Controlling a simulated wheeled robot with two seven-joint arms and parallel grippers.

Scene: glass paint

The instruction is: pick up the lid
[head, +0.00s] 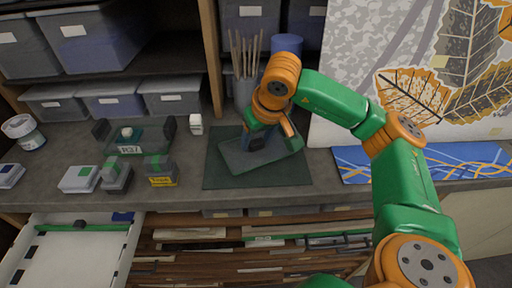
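A flat, grey-green rectangular piece, which looks like the lid (237,160), lies slightly turned on the dark green mat (222,181) on the workbench. My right gripper (257,142) points down over the middle of this piece. Its fingers are dark and small here, and I cannot tell whether they are open, shut or touching the piece. The gripper and wrist hide part of the piece. My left gripper is out of view.
Small boxes and blocks (78,179) stand on the left of the bench. A holder with brushes (243,90) stands behind the mat. A blue patterned panel (420,160) lies to the right. An open white drawer (70,262) juts out at the lower left.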

